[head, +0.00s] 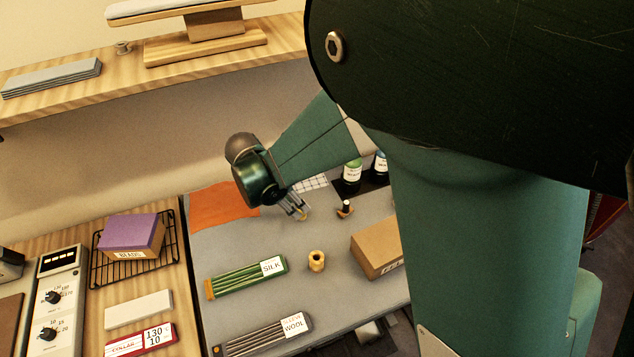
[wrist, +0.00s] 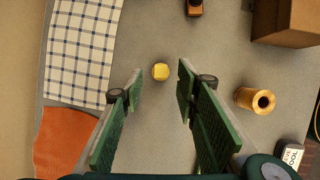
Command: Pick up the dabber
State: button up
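No label marks the dabber. A small yellow round-topped piece (wrist: 161,71) stands on the grey mat, between the fingertips in the wrist view; in the head view its yellow (head: 302,213) shows partly behind the fingers. A small wooden piece with a dark upright top (head: 345,208) stands to its right, cut by the top edge of the wrist view (wrist: 194,8). I cannot tell for sure which is the dabber. My gripper (head: 294,207) is open and empty, pointing down over the yellow piece; it shows in the wrist view (wrist: 160,77) with fingers wide apart.
A brass-coloured spool (head: 316,261) and a cardboard box (head: 376,248) stand to the right. An orange cloth (head: 222,207) and a checked cloth (wrist: 84,48) lie to the left. Silk (head: 246,278) and wool (head: 262,336) packs lie in front.

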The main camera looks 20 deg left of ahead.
jog(key=shift+f, duration=0.2)
jog(key=shift+x, duration=2.65)
jog(key=shift+d, duration=0.1)
jog(key=shift+r, duration=0.1)
jog(key=c, duration=0.7)
